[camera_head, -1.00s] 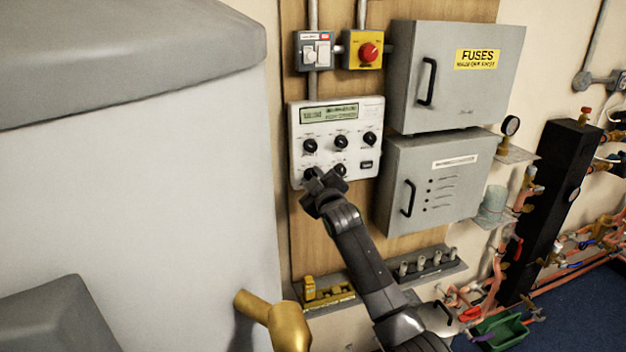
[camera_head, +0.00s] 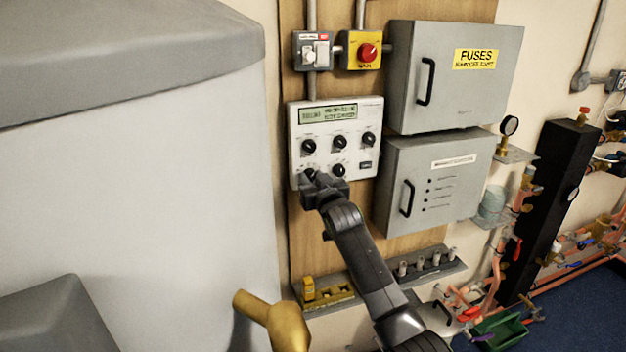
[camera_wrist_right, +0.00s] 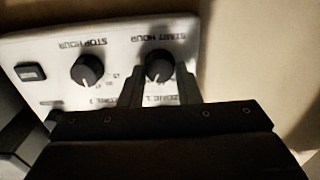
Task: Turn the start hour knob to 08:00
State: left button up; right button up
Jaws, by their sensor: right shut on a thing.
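The start hour knob (camera_wrist_right: 158,64) is a dark round knob with a white pointer line, labelled START HOUR. It appears upside down in the right wrist view. My right gripper (camera_wrist_right: 160,82) is shut on this knob, one finger on each side. In the head view the right gripper (camera_head: 311,178) is at the lower left of the white controller panel (camera_head: 295,125) and covers part of the knob. The panel's display (camera_head: 328,113) has text too blurred to read. The left gripper is not in view.
The stop hour knob (camera_wrist_right: 88,70) sits beside the start hour knob. Several other knobs are above. A grey fuse box (camera_head: 455,95) and a second grey box (camera_head: 455,200) stand right of the panel. A large pale casing (camera_head: 140,200) fills the left.

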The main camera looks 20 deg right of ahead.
jog(key=shift+f, duration=0.1)
dwell(0.4)
jog(key=o, duration=1)
jog(key=shift+c, duration=0.2)
jog(key=shift+s, duration=0.15)
jog(key=s+b, duration=0.3)
jog(key=s, duration=1.4)
jog(key=shift+d+b, duration=0.3)
jog(key=shift+b, duration=0.1)
